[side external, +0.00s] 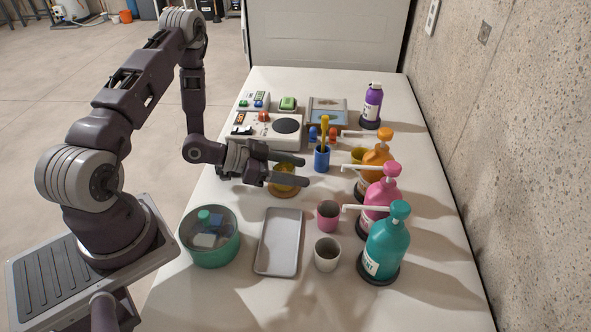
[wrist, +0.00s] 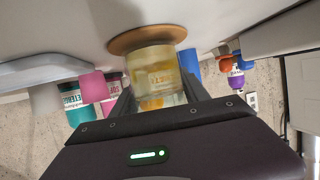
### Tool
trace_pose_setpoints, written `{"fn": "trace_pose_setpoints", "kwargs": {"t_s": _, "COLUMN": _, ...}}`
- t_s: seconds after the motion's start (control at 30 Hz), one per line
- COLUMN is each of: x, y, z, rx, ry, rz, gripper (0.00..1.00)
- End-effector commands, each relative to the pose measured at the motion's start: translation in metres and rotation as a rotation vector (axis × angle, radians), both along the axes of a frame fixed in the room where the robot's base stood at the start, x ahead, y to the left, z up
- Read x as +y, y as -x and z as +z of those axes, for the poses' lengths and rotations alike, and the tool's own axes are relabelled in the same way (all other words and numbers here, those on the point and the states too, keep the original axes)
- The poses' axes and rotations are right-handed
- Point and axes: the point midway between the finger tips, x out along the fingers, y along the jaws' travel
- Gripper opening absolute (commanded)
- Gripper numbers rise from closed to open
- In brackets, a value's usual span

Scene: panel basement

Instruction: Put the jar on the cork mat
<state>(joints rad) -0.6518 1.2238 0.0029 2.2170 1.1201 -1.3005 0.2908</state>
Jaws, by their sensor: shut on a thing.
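The jar (side external: 283,180) is a small see-through vessel with yellowish contents. My gripper (side external: 303,171) is shut on the jar, one finger on each side. The round brown cork mat (side external: 284,194) is directly under the jar. In the wrist view, the mat (wrist: 125,42) shows behind the jar's base, and the jar looks upright over it. The base seems to be on the mat or very close to it; I cannot tell if they touch. The fingers hide part of the jar.
A grey tray (side external: 279,241) and a green round container (side external: 210,236) stand nearer the camera. A pink cup (side external: 328,216), a white cup (side external: 327,254) and pump bottles (side external: 386,243) stand to the right. A blue cup (side external: 322,158) with a yellow tool and a white device (side external: 262,131) stand behind.

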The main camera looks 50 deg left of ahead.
Motion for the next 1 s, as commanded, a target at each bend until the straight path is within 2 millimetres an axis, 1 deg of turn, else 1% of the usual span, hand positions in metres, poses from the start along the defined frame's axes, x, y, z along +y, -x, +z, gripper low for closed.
{"fn": "trace_pose_setpoints", "kwargs": {"t_s": 0.07, "x": 0.0, "y": 0.0, "z": -0.002, "rx": -0.001, "ry": 0.001, "rz": 0.0, "gripper": 0.01}}
{"fn": "trace_pose_setpoints", "kwargs": {"t_s": 0.1, "x": 0.0, "y": 0.0, "z": -0.002, "rx": 0.0, "ry": 0.0, "rz": 0.0, "gripper": 0.57}}
{"fn": "trace_pose_setpoints", "kwargs": {"t_s": 0.2, "x": 0.0, "y": 0.0, "z": -0.002, "rx": 0.0, "ry": 0.0, "rz": 0.0, "gripper": 0.75}}
{"fn": "trace_pose_setpoints", "kwargs": {"t_s": 0.47, "x": 0.0, "y": 0.0, "z": -0.002, "rx": 0.0, "ry": 0.0, "rz": 0.0, "gripper": 0.75}}
{"fn": "trace_pose_setpoints", "kwargs": {"t_s": 0.57, "x": 0.001, "y": 0.001, "z": 0.002, "rx": 0.0, "ry": 0.0, "rz": 0.001, "gripper": 0.75}}
{"fn": "trace_pose_setpoints", "kwargs": {"t_s": 0.67, "x": 0.01, "y": 0.013, "z": 0.008, "rx": 0.002, "ry": -0.001, "rz": 0.004, "gripper": 0.75}}
{"fn": "trace_pose_setpoints", "kwargs": {"t_s": 0.9, "x": 0.04, "y": 0.059, "z": 0.03, "rx": 0.0, "ry": -0.001, "rz": 0.007, "gripper": 0.75}}
{"fn": "trace_pose_setpoints", "kwargs": {"t_s": 1.0, "x": 0.049, "y": 0.076, "z": 0.038, "rx": 0.001, "ry": -0.001, "rz": 0.005, "gripper": 0.75}}
